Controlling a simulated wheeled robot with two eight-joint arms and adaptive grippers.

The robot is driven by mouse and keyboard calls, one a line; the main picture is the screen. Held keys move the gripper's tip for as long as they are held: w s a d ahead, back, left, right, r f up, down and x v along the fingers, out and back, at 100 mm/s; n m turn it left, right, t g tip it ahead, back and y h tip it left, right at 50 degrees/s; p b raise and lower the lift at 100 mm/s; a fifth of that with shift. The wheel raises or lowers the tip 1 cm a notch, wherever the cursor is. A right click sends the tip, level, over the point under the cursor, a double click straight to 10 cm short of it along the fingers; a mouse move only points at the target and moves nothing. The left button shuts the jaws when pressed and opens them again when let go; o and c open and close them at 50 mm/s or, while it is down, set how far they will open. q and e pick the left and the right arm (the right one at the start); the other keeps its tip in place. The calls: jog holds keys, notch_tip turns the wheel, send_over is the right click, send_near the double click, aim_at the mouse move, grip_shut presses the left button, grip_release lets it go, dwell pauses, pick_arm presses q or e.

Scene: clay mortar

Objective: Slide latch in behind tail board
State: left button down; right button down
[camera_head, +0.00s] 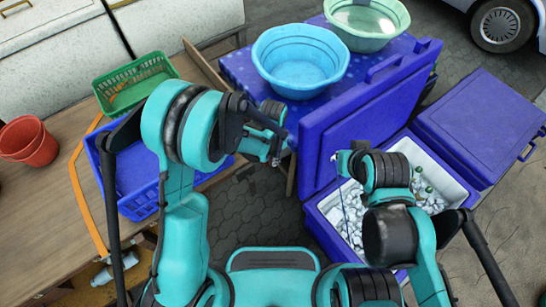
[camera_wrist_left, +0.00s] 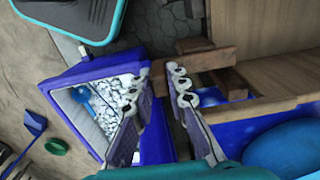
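I cannot make out a latch or a tail board in either view. My left gripper (camera_head: 275,150) is in front of the blue-draped table, left of the upright purple lid. My right arm reaches over the open purple cool box (camera_head: 318,222). Only a small pale tip of the right gripper (camera_head: 338,159) shows near the lid, and its fingers are mostly hidden.
The purple lid (camera_head: 365,120) stands upright behind the ice-filled box. A closed purple box (camera_head: 485,120) is at right. A blue basin (camera_head: 300,60) and a green basin (camera_head: 365,22) stand on the table.

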pick_arm(q)
jog(key=shift+w+a, duration=0.65)
jog(key=shift+w, duration=0.2)
jog(key=shift+w+a, duration=0.6)
jog(key=shift+w, duration=0.25)
jog(key=c, duration=1.5)
grip_release()
jog(key=shift+w, duration=0.1)
notch_tip(320, 180, up, 12)
